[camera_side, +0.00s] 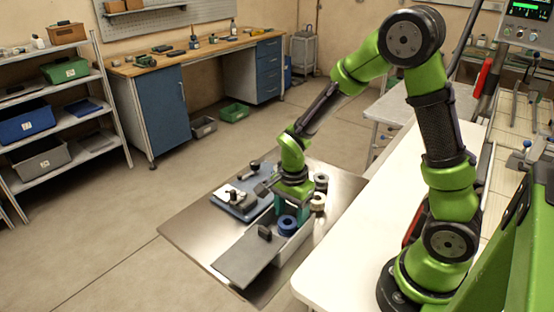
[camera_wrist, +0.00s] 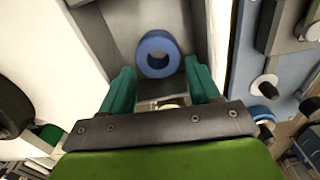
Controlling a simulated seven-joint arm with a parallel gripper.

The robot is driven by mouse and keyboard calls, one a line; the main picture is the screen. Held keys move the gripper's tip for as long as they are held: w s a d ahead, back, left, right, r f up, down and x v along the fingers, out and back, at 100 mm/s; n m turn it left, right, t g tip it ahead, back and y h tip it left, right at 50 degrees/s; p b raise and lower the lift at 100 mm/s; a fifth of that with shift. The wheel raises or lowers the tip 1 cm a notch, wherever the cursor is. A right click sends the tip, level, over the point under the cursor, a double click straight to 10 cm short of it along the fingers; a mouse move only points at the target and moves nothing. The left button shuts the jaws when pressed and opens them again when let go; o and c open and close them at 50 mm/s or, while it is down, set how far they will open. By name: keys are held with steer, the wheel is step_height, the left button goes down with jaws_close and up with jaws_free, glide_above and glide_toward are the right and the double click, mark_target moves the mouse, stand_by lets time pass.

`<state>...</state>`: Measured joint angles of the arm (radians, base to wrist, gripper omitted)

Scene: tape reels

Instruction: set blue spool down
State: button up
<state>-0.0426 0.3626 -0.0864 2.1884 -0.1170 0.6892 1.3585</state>
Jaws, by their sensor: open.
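The blue spool (camera_side: 288,226) sits at the grey box (camera_side: 292,250) on the metal table, just below my gripper (camera_side: 290,208). In the wrist view the blue spool (camera_wrist: 148,62) lies flat inside the box, its hole facing up. The box's grey floor and walls surround it. My gripper (camera_wrist: 160,88) is open, its two teal fingers apart. The spool lies beyond the fingertips in that view, and nothing visible is held. A pale round thing shows partly between the fingers, mostly hidden by the gripper.
Reels (camera_side: 318,202) stand to the right. The table's left front is clear.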

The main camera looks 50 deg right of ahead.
step_height(320, 180, up, 10)
step_height(320, 180, up, 8)
steer(key=n+t+y, duration=0.1)
steer(key=n+t, duration=0.2)
steer(key=n, duration=0.3)
glide_above(291, 219)
steer(key=s+a, duration=0.2)
steer(key=s, duration=0.2)
steer(key=s+a+r+n+t+y, duration=0.1)
steer(key=s+r+n+t, duration=0.3)
steer(key=n, duration=0.4)
steer(key=shift+s+a+n, duration=0.3)
steer(key=shift+s+a, duration=0.4)
steer(key=shift+s, duration=0.05)
steer(key=shift+c, duration=0.3)
